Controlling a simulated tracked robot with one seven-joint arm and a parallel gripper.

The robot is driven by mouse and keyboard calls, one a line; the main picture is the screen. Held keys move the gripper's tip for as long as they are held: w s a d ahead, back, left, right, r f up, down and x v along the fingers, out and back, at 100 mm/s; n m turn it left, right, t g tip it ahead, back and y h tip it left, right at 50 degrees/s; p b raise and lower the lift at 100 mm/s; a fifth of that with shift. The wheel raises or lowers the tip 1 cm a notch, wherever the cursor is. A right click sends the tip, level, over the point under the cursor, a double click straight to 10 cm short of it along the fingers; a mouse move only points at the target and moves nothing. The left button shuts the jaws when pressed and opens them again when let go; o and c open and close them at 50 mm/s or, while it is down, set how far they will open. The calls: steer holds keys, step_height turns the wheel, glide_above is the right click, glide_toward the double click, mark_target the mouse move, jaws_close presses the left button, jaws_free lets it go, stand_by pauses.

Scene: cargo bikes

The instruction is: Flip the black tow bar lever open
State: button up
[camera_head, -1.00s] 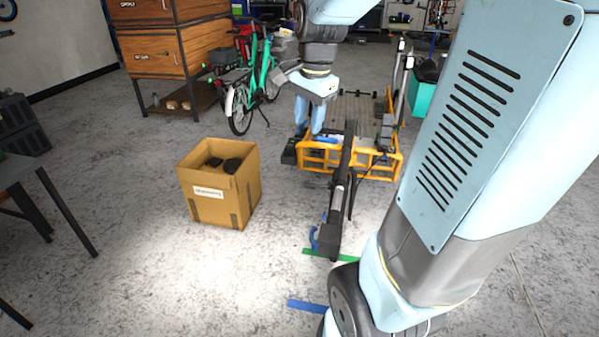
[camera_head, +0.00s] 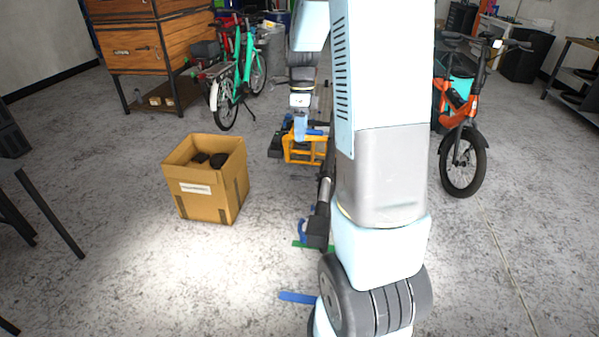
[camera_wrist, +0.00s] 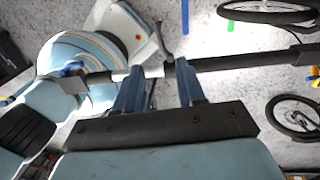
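The tow bar (camera_head: 324,196) is a long black and silver bar running from the orange cargo frame (camera_head: 303,150) toward my base. Its near end is a black block (camera_head: 317,232); my arm hides much of its far part. In the wrist view the bar (camera_wrist: 225,63) crosses just beyond my fingertips. A thin dark piece (camera_wrist: 159,38) juts from it between the fingers; it may be the black lever, but I cannot be sure. My gripper (camera_wrist: 160,66) has its two blue fingers apart, with nothing clearly held. In the head view my gripper (camera_head: 300,128) is small, above the cargo frame.
A cardboard box (camera_head: 210,190) with dark items stands on the floor at left. An orange bike (camera_head: 462,140) stands at right and a green bike (camera_head: 240,80) at the back. Blue tape (camera_head: 297,297) and green tape (camera_head: 300,244) mark the floor. Floor around the box is clear.

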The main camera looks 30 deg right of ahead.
steer(key=f, duration=0.4)
steer(key=s+f, duration=0.1)
steer(key=f, duration=0.4)
steer(key=a+f, duration=0.1)
steer(key=f, duration=0.3)
steer(key=shift+s+f, duration=0.3)
steer(key=shift+f, duration=0.05)
steer(key=shift+c, duration=0.5)
jaws_close()
